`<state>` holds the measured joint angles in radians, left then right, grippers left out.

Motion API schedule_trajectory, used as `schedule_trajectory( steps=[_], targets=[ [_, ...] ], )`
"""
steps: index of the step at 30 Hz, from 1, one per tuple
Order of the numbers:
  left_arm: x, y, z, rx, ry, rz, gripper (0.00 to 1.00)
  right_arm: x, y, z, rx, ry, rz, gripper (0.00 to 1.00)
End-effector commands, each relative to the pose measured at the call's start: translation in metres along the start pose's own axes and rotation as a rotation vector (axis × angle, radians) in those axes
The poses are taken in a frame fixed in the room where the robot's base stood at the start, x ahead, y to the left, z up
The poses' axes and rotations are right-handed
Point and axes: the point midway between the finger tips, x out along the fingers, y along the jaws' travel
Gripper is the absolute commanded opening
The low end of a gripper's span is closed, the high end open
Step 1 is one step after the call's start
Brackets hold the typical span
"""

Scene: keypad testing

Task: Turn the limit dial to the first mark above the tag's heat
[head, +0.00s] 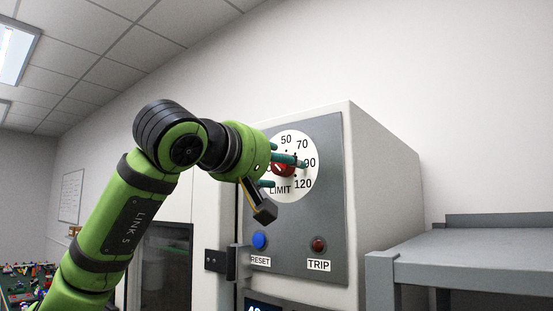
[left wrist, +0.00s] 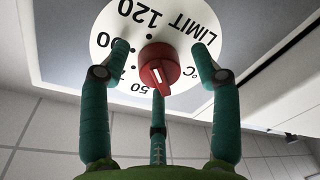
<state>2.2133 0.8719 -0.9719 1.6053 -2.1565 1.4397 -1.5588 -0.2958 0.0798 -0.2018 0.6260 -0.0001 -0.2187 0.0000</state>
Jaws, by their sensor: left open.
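The limit dial is a white round plate (head: 308,176) with black numbers 50, 70, 90 and 120 and the word LIMIT, on the grey front panel of a cabinet. Its red knob (head: 281,169) is partly hidden by my fingers in the head view. In the left wrist view the knob (left wrist: 158,66) shows whole, upside down, with its white pointer line near the 50, on the side toward the °C sign. My left gripper (head: 287,173) is open, its teal fingers (left wrist: 160,75) spread around the knob with gaps visible. My right gripper is out of view. I see no tag.
Below the dial are a blue RESET button (head: 259,240) and a dark red TRIP button (head: 319,245). A lit display (head: 262,306) is cut off at the bottom edge. A black latch (head: 228,262) sticks out on the left. A grey shelf (head: 470,255) stands right of the cabinet.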

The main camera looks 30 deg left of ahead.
Motion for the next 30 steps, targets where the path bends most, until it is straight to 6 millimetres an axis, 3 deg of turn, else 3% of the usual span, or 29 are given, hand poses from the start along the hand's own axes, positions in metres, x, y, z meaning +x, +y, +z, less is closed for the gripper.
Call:
schedule_trajectory(
  steps=[5,6,9,10,17,30],
  targets=[
    [0.0,0.0,0.0,0.0,0.0,0.0,0.63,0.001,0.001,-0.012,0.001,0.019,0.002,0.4],
    [0.0,0.0,0.0,0.0,0.0,0.0,0.55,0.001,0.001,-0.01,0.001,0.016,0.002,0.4],
    [0.0,0.0,0.0,0.0,0.0,0.0,0.15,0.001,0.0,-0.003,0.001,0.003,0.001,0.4],
    [0.0,0.0,0.0,0.0,0.0,0.0,0.07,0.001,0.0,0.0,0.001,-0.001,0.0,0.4],
    [0.0,0.0,0.0,-0.004,0.0,0.0,0.07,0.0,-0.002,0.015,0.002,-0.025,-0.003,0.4],
    [0.001,0.001,0.0,-0.193,-0.013,-0.017,0.07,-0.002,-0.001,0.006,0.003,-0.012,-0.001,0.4]
  ],
)
